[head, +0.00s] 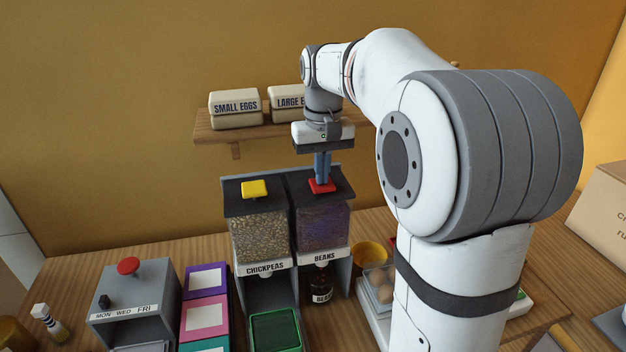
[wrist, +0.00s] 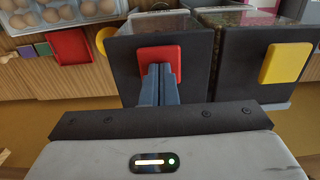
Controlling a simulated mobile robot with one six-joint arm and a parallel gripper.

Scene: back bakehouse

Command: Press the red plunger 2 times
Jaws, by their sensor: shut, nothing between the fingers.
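The red plunger (head: 321,187) is a flat square on the black top of the beans dispenser (head: 322,224). It also shows in the wrist view (wrist: 171,54). My gripper (head: 322,180) points straight down over it with its blue fingers shut and empty. In the wrist view the fingertips (wrist: 158,70) overlap the plunger's near edge. The tips are at or very close to its surface; whether they press it I cannot tell. A dark jar (head: 321,285) with a beans label stands under the spout; its contents are not clear.
The chickpeas dispenser (head: 258,230) with a yellow plunger (head: 255,189) adjoins on the left, a green-rimmed tray (head: 275,331) below. A grey box (head: 135,298) with a round red knob stands further left. A shelf (head: 210,134) with egg boxes is behind. Eggs (head: 380,285) sit to the right.

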